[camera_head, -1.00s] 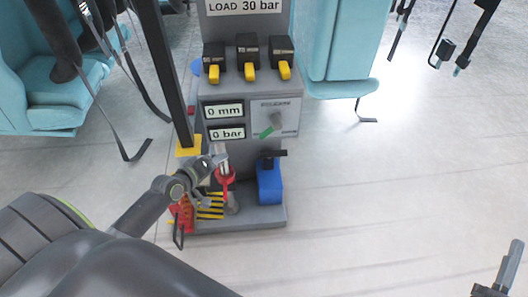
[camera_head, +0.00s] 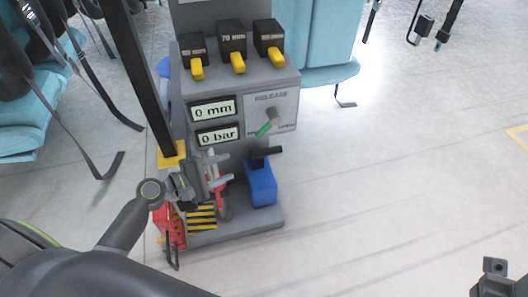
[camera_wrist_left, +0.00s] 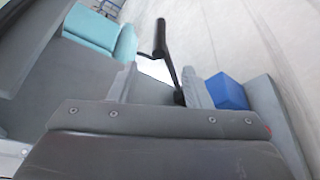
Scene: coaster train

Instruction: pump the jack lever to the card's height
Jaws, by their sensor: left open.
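The blue jack pump (camera_head: 261,184) stands on the grey base at the cabinet's foot, with its black lever (camera_head: 268,152) on top. In the left wrist view a black lever (camera_wrist_left: 161,40) with a thick grip shows between the fingers, left of the blue block (camera_wrist_left: 228,91); its lower end is hidden. My left gripper (camera_head: 224,170) is open just left of the pump, its fingers pointing right and not closed on the lever. The displays read 0 mm (camera_head: 213,109) and 0 bar (camera_head: 217,135). My right gripper (camera_head: 495,274) shows only partly at the lower right.
Several yellow-levered black valves (camera_head: 232,40) sit above; the middle label reads 70 mm. A red part (camera_head: 170,222) stands beside my left wrist. A dark post (camera_head: 148,80) rises at left.

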